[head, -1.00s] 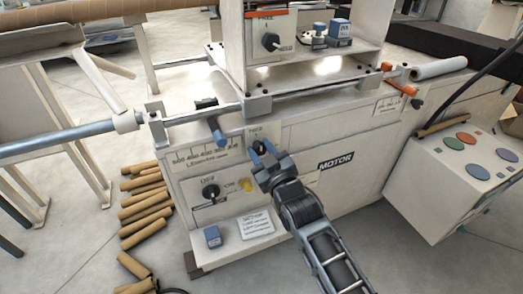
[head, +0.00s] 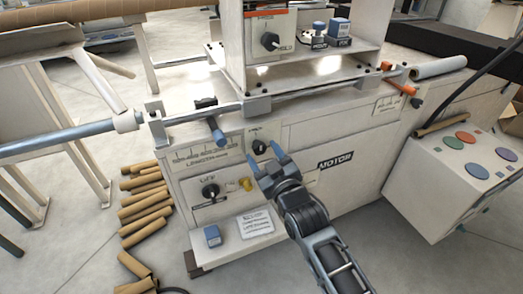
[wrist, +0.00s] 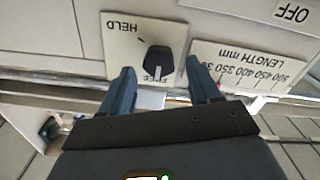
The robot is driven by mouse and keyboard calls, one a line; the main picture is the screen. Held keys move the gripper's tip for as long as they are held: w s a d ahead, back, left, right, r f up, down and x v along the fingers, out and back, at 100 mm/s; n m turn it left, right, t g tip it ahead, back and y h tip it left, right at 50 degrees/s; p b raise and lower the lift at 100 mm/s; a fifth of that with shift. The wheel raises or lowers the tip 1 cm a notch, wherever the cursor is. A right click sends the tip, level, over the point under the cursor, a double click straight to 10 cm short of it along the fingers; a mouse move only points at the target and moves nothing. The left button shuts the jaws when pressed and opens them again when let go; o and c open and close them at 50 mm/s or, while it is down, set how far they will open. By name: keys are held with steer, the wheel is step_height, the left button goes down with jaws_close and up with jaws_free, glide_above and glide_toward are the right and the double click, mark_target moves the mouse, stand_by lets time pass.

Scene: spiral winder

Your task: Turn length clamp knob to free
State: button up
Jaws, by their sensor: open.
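The length clamp knob (head: 259,147) is a small black knob on a pale plate on the machine's front, right of the length scale (head: 205,157). In the wrist view, upside down, the knob (wrist: 160,62) shows a white pointer line toward the word FREE; HELD is printed off to one side. My gripper (head: 267,163) is open and empty, just in front of and below the knob. In the wrist view its two blue fingers (wrist: 160,76) stand on either side of the knob, apart from it. FREE is partly hard to read.
Another black knob (head: 210,190) with a yellow part beside it sits lower left. A blue-ended handle (head: 217,131) juts out above the scale. A panel with a knob (head: 270,41) stands higher up. Cardboard tubes (head: 145,200) lie on the floor at left.

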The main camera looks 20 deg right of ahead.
steer(key=s, duration=0.5)
steer(key=shift+s, duration=0.35)
steer(key=shift+s, duration=0.1)
steer(key=s+m+g+p, duration=0.1)
steer(key=s+p, duration=0.2)
steer(key=s, duration=1.1)
steer(key=s+r+m+p, duration=0.1)
steer(key=s+r, duration=0.4)
steer(key=s, duration=0.4)
steer(key=s+r+m+g+p, duration=0.1)
steer(key=s+r+p, duration=0.1)
steer(key=s+r, duration=0.3)
steer(key=s+r+g+p, duration=0.1)
steer(key=s+r, duration=0.3)
steer(key=s, duration=1)
steer(key=shift+r+m+p, duration=0.4)
steer(key=shift+p, duration=0.35)
